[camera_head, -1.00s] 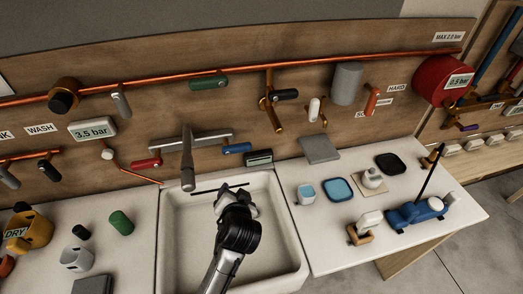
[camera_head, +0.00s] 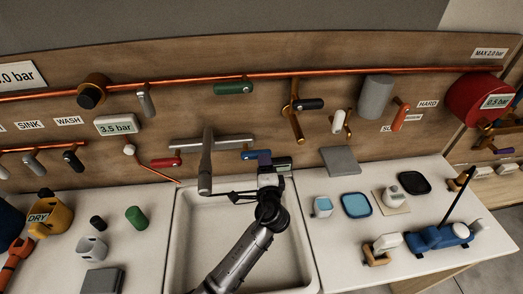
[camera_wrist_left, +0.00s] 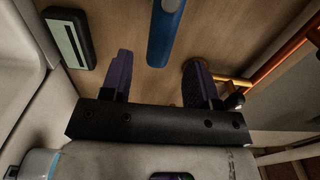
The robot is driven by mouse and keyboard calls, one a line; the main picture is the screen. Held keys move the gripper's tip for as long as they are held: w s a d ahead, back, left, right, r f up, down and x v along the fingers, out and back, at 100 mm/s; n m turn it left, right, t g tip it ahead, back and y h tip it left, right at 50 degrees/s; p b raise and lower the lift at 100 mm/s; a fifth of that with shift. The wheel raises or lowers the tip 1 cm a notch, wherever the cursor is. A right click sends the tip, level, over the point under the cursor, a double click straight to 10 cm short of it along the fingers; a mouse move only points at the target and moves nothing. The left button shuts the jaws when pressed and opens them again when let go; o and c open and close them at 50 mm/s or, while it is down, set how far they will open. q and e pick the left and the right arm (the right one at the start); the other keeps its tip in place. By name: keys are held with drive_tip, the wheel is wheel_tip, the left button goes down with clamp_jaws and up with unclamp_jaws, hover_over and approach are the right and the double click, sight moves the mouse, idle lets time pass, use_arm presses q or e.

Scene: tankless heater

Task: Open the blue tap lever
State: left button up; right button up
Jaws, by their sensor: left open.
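The blue tap lever (camera_head: 255,154) sticks out at the right end of the grey mixer bar (camera_head: 213,143) on the wooden wall, above the sink. It also shows in the left wrist view (camera_wrist_left: 166,32), pointing down from the top edge. My left gripper (camera_head: 266,161) is just below and right of the lever in the head view. In the left wrist view its purple fingers (camera_wrist_left: 160,80) are spread wide and empty. The lever's end lies just ahead, roughly between them, and seems apart from both. The right gripper is not in view.
A red lever (camera_head: 165,162) is at the bar's left end. The grey spout (camera_head: 206,165) hangs over the sink (camera_head: 190,240). A small dark display (camera_wrist_left: 67,38) is on the wall close by the lever. A copper pipe (camera_wrist_left: 275,65) runs at right in the wrist view.

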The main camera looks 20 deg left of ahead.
sight(261, 150)
use_arm(q)
drive_tip(key=x, duration=0.7)
drive_tip(key=shift+w, duration=0.1)
clamp_jaws()
idle(0.5)
